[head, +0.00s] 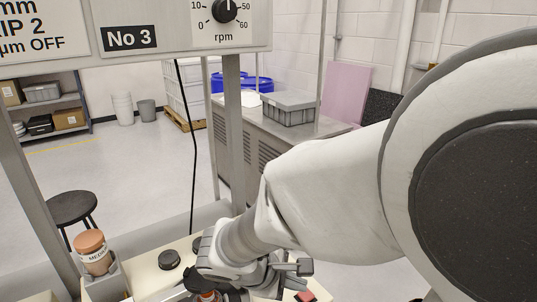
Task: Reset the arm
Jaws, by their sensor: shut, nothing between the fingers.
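My arm comes in from the right and bends down toward the bottom middle of the head view. My gripper (236,293) is at the bottom edge, low over a pale bench top, partly cut off by the frame and hidden by my own wrist. It is shut and empty. Its fingertips do not show clearly.
A brown-capped jar (93,253) stands in a grey holder at lower left, near a black knob (169,259). A panel (150,30) with an rpm dial hangs above on metal posts. A black stool (73,209) and a grey crate (289,108) are beyond.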

